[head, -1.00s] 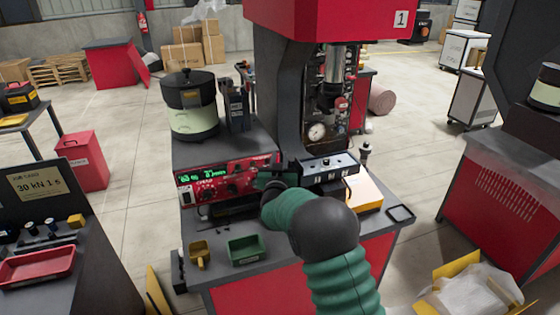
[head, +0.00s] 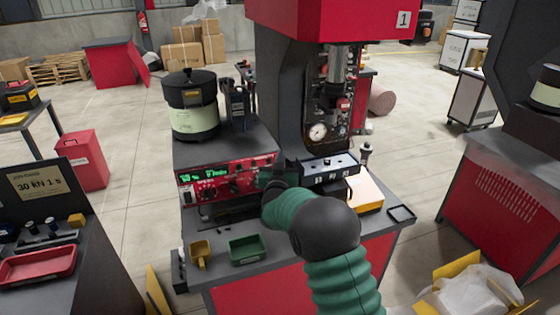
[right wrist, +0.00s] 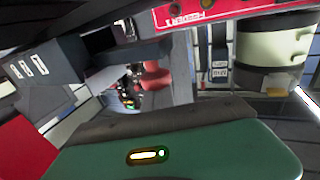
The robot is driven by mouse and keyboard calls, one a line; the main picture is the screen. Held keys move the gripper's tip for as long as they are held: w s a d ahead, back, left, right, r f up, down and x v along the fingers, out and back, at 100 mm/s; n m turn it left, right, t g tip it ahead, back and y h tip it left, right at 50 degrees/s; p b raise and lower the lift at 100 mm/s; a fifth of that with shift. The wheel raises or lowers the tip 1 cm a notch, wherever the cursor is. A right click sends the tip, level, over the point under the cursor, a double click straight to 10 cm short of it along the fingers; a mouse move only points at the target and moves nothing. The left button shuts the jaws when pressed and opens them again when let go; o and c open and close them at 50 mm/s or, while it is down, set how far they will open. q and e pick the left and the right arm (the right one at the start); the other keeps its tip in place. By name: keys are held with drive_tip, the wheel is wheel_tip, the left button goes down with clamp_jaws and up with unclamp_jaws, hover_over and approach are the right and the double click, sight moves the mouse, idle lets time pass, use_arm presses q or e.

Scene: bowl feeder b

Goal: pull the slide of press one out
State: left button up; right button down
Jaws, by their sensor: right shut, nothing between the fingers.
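Press one (head: 285,90), marked with a 1, stands at the centre of the head view, with a red head above a dark frame. Its gauge and ram show in the opening. My right gripper (head: 277,176) is in front of the press, between the red control panel (head: 222,184) and the black button box (head: 330,168). It is shut with nothing in it. My green hand and arm cover what lies behind it. I cannot make out the slide clearly. In the right wrist view, my green hand (right wrist: 170,150) fills the bottom. My left gripper is not in view.
A bowl feeder (head: 193,105) stands on the bench at left. A yellow scoop (head: 200,252) and a green tray (head: 247,249) lie on the bench front.

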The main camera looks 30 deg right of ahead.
drive_tip(key=c, duration=2)
unclamp_jaws()
drive_tip(key=shift+f, duration=0.9)
drive_tip(key=shift+c, duration=0.2)
drive_tip(key=shift+o, duration=1.2)
drive_tip(key=shift+d+r, duration=0.1)
drive_tip(key=shift+r, duration=0.2)
drive_tip(key=o, duration=0.7)
drive_tip(key=shift+w+a+f, duration=0.1)
drive_tip(key=shift+a+f, duration=0.15)
drive_tip(key=shift+f, duration=0.25)
drive_tip(key=shift+d+r+v, duration=0.1)
drive_tip(key=shift+r+v, duration=0.05)
drive_tip(key=shift+v, duration=0.75)
drive_tip(key=shift+d+r+v, duration=0.1)
drive_tip(key=shift+v, duration=0.8)
drive_tip(key=v, duration=0.9)
drive_tip(key=r+v, duration=0.1)
drive_tip(key=v, duration=0.4)
drive_tip(key=shift+s+a+b, duration=0.15)
drive_tip(key=shift+s+b, duration=0.1)
drive_tip(key=shift+b, duration=0.1)
